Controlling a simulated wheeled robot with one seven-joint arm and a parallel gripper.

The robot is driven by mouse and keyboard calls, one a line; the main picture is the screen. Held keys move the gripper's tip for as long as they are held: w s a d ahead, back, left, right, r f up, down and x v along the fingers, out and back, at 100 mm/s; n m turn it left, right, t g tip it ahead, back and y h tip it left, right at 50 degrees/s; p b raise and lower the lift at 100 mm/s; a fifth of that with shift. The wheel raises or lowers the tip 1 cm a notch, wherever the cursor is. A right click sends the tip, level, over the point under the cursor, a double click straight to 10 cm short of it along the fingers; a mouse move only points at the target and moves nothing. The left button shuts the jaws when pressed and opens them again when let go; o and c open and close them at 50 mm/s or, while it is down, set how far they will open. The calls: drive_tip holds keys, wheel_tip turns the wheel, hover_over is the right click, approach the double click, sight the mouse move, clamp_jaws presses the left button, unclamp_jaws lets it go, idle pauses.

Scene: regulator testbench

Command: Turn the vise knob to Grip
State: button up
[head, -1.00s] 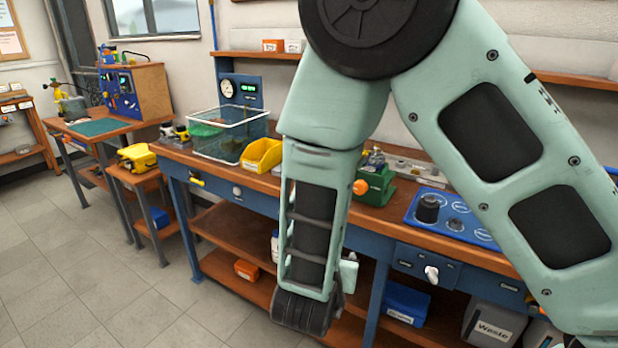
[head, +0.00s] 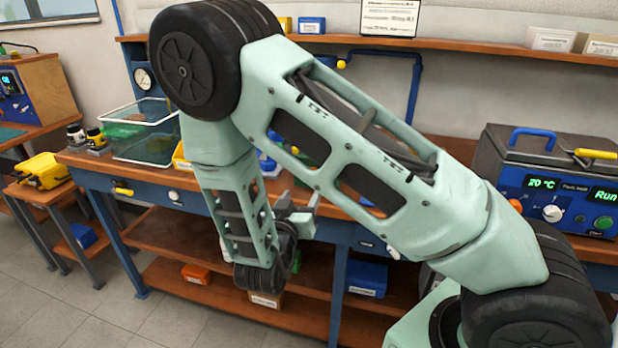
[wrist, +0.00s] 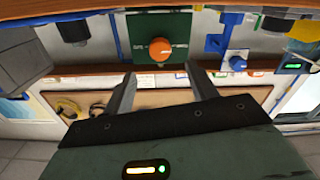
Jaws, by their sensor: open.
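The vise shows in the wrist view as a green block (wrist: 174,26) with a round orange knob (wrist: 160,49) on its face. The knob lies ahead of my gripper (wrist: 161,84), roughly in line with the gap between its fingers. The fingers are open and empty, and the knob looks apart from them. Marks beside the knob are too small to read, so its setting is unclear. In the head view my gripper (head: 302,214) is by the bench's front edge, and my arm hides most of the vise.
In the head view, a clear bin (head: 145,132) stands left on the bench (head: 95,160) and a bath with a green display (head: 545,185) stands right. Boxes sit on the lower shelf.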

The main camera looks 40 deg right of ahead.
drive_tip(key=p+x, duration=0.1)
drive_tip(key=x, duration=0.7)
drive_tip(key=shift+w+d, duration=0.1)
drive_tip(key=shift+d, duration=0.05)
drive_tip(key=c, duration=1)
